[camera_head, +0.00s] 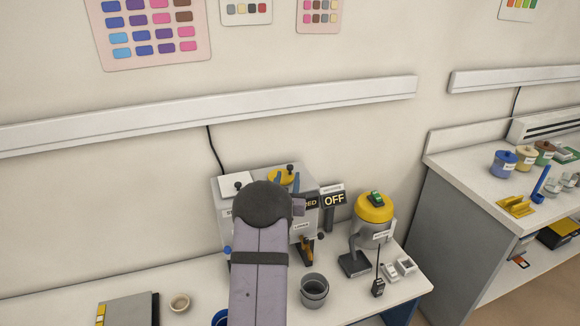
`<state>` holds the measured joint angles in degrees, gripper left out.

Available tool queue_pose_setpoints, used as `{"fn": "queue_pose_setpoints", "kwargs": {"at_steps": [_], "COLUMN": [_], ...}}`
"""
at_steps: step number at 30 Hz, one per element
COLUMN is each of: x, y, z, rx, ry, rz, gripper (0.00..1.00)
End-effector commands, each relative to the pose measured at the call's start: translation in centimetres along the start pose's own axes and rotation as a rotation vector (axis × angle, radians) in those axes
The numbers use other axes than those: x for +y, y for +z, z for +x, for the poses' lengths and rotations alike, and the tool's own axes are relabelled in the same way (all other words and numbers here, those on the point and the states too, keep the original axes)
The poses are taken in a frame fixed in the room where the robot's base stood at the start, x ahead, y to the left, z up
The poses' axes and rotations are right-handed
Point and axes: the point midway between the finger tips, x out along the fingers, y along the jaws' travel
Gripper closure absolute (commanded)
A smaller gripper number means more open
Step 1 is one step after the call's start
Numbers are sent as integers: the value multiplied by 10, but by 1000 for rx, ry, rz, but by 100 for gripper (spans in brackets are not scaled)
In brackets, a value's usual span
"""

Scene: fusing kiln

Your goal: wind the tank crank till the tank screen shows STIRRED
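The grey tank (222,198) stands on the bench against the wall, with a white lid (236,185) and a yellow lid (281,177) on top. My arm crosses in front of it and hides much of its front. A dark tank screen (311,202) shows at its right side; only the last letters, which look like "ED", are visible. An orange-and-black handle (306,243) shows low at the tank's front; I cannot tell if it is the crank. My gripper is mostly hidden behind my arm's dark joint, close to the tank; its fingertips cannot be made out.
A grey cup (314,291) stands in front. A second bench (470,190) holds jars.

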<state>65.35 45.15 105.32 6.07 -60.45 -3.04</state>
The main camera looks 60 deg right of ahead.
Motion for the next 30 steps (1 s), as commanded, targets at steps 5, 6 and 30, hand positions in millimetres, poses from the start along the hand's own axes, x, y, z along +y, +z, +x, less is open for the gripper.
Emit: {"fn": "queue_pose_setpoints", "kwargs": {"at_steps": [5, 6, 30], "x": [0, 0, 0], "y": [-2, -2, -1], "z": [6, 8, 72], "rx": [2, 2, 3], "ry": [-1, -1, -2], "rz": [0, 1, 1], "gripper": [64, 64, 64]}}
